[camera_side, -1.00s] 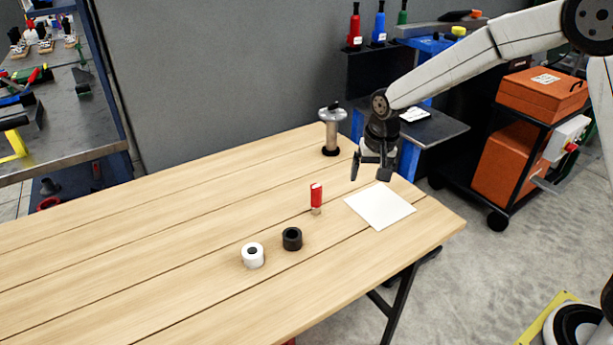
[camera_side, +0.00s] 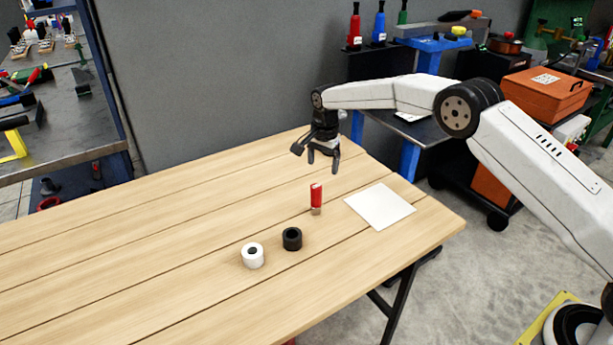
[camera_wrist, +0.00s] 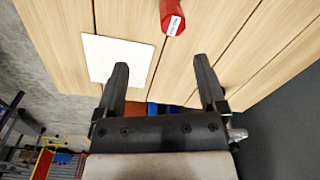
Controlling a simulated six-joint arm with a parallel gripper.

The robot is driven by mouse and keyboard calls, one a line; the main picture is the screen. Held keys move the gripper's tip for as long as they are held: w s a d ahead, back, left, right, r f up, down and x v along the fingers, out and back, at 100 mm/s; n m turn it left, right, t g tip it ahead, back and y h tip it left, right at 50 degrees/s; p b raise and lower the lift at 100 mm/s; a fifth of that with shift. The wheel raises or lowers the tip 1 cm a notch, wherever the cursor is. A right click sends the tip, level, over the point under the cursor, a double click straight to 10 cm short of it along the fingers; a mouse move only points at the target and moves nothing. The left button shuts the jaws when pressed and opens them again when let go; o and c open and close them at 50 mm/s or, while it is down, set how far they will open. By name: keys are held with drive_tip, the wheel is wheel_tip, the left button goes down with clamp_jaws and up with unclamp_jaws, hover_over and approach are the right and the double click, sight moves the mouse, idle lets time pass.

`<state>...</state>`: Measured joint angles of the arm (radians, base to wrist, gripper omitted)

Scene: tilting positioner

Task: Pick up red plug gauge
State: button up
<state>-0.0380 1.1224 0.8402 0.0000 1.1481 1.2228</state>
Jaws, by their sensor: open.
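The red plug gauge (camera_side: 316,196) stands upright on the wooden table, with a red handle and a metal lower end. In the wrist view its red top with a white label (camera_wrist: 172,18) shows at the upper edge, beyond my fingertips and cut off by the frame. My gripper (camera_side: 317,160) is above the far part of the table, behind the gauge in the side view, and points downward. Its two fingers (camera_wrist: 160,65) are apart with nothing between them.
A white sheet (camera_side: 380,206) lies right of the gauge. A black ring (camera_side: 292,239) and a white ring (camera_side: 252,255) stand in front of it. The wooden table (camera_side: 130,265) is clear at the left. The metal tilting positioner is now hidden behind my arm.

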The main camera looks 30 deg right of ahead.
sight(316, 186)
drive_tip(key=shift+w+a+f+m, duration=0.25)
drive_tip(key=shift+w+f+m, duration=0.65)
drive_tip(key=shift+f+m, duration=0.25)
drive_tip(key=shift+f, duration=0.1)
drive_tip(key=shift+f, duration=1.2)
drive_tip(key=shift+f, duration=0.1)
drive_tip(key=shift+a+f, duration=0.1)
drive_tip(key=shift+f, duration=2.4)
clamp_jaws()
